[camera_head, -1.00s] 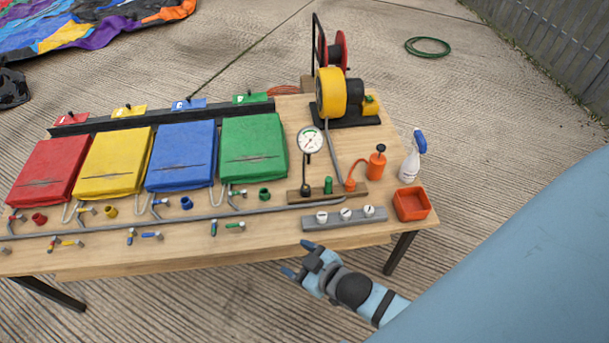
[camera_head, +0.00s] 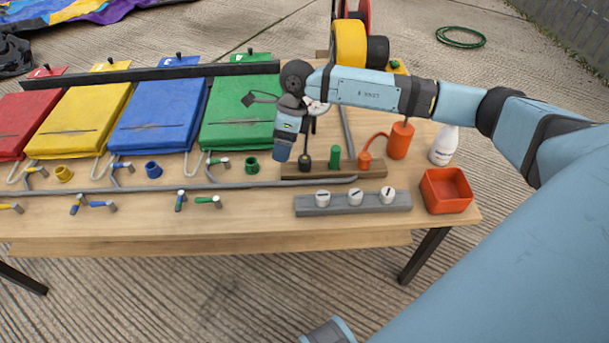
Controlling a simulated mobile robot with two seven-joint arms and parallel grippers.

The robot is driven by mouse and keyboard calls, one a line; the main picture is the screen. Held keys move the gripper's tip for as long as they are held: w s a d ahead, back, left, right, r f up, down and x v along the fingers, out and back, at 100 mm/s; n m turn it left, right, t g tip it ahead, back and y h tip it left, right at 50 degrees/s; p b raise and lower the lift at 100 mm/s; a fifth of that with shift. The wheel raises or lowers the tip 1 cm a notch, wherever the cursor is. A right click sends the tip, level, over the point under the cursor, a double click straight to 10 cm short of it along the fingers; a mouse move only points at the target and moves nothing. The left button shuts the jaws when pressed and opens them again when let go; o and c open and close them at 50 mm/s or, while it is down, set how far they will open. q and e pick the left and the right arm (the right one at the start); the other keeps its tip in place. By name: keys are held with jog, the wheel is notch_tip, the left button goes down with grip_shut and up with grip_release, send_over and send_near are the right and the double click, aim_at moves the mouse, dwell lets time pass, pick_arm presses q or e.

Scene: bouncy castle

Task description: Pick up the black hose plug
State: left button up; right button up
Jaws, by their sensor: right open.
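The black hose plug (camera_head: 305,162) stands upright at the left end of a wooden block (camera_head: 350,174) on the workbench. A green plug (camera_head: 335,157) and an orange plug (camera_head: 365,160) stand to its right on the same block. My right gripper (camera_head: 283,154) reaches over the bench from the right and points down. It is open, its fingertip end just left of the black plug, appearing close to it; I see no contact. My right wrist hides most of the gauge (camera_head: 314,108) behind the plug. My left gripper is not in view.
A grey bar with white knobs (camera_head: 352,203) lies in front of the block. An orange bin (camera_head: 447,190), a white bottle (camera_head: 443,146) and an orange canister (camera_head: 400,141) stand to the right. A grey pipe, coloured caps and small valves lie to the left, before folded pads (camera_head: 158,117).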

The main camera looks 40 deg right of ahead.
aim_at(304, 158)
jog(key=w+d+h+b, duration=0.2)
jog(key=w+d+h, duration=0.1)
jog(key=d, duration=0.5)
jog(key=shift+t+h, duration=0.3)
jog(key=f, duration=0.6)
jog(key=shift+s+d+f+b, duration=0.1)
jog(key=shift+s+f+b, duration=0.2)
jog(key=shift+b, duration=0.1)
jog(key=shift+f, duration=0.75)
jog(key=f, duration=0.1)
jog(key=f+b, duration=0.1)
jog(key=f, duration=0.1)
jog(key=shift+a+f, duration=0.25)
jog(key=shift+a, duration=0.1)
jog(key=shift+f+b, duration=0.4)
jog(key=shift+f, duration=0.3)
jog(key=c, duration=1)
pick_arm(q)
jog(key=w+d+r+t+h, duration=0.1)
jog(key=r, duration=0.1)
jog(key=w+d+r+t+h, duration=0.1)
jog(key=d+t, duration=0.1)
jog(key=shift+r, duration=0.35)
pick_arm(e)
jog(key=shift+r, duration=0.1)
